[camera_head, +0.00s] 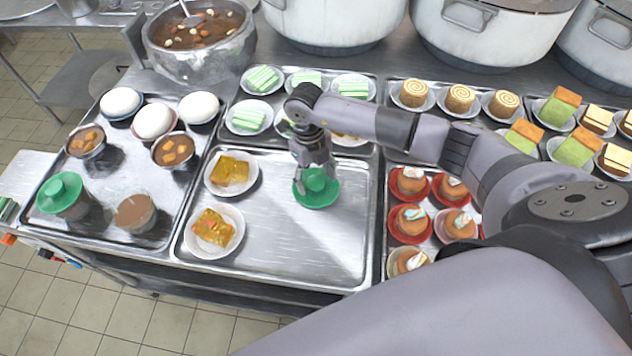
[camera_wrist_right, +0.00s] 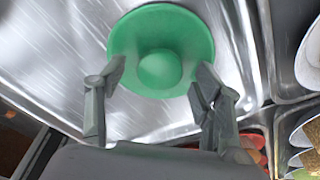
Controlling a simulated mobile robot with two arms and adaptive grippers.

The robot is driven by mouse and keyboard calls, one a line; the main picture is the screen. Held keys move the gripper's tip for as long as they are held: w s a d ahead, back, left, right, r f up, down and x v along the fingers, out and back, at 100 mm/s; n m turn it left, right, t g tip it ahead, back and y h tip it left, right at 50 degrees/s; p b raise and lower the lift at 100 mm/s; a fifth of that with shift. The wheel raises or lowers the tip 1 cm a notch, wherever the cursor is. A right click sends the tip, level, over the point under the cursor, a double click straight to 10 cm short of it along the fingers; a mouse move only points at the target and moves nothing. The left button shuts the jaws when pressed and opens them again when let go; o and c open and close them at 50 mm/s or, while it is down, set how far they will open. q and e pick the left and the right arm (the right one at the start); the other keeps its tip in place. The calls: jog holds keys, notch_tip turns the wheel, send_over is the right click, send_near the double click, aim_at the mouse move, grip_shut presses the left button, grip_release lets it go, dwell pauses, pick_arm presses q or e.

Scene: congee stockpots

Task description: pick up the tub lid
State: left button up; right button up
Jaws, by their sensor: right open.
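A round green tub lid (camera_head: 318,190) with a raised knob lies on the middle metal tray (camera_head: 300,256). It also shows in the right wrist view (camera_wrist_right: 150,30), flat on the tray. My right gripper (camera_head: 310,168) is right above the lid, pointing down. In the right wrist view its two fingers (camera_wrist_right: 158,82) are spread apart on either side of the knob, with nothing held between them. I cannot tell if the fingertips touch the lid. A second green lid (camera_head: 58,188) sits on a tub (camera_head: 76,209) at the front of the left tray. My left gripper is not in view.
Two plates of yellow cake (camera_head: 214,228) stand left of the lid on the same tray. Brown cakes in red dishes (camera_head: 408,220) stand to the right. Green-striped cakes (camera_head: 262,80) stand behind. A soup pot (camera_head: 200,44) and large stockpots (camera_head: 335,22) line the back.

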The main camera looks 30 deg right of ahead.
jog(key=shift+f, duration=0.3)
jog(key=shift+c, duration=0.3)
jog(key=c, duration=0.9)
jog(key=shift+r, duration=0.15)
